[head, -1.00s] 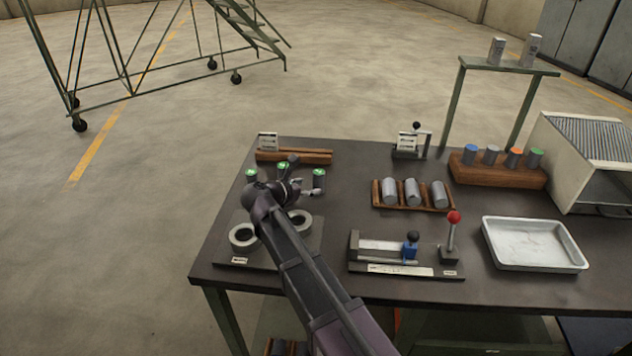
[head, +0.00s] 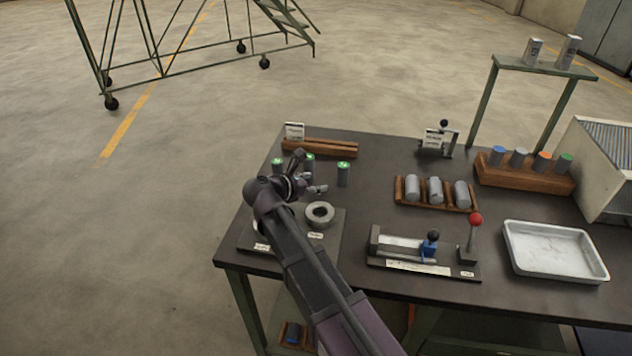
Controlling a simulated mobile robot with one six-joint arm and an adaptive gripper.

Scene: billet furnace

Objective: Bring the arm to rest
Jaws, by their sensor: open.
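My gripper (head: 308,180) is open, its fingers spread, at the left part of the dark work table (head: 385,170). I see nothing between the fingers. It shows in front of the green-topped grey cylinders: one (head: 278,168) to its left, one partly hidden behind it, and one (head: 343,174) just right of it. My arm runs from the bottom edge up to the gripper and covers part of the plate with grey rings. One ring (head: 320,214) is clear to view; the other is mostly hidden behind the arm. I cannot tell the gripper's height above the table.
A fixture with a blue block (head: 429,246) and a red-knobbed lever (head: 475,221) stand right of the arm. A wooden rack (head: 408,203) holds three grey cylinders. A white tray (head: 513,264) and a wooden block (head: 497,179) with several colour-topped cylinders are further right. Floor left is open.

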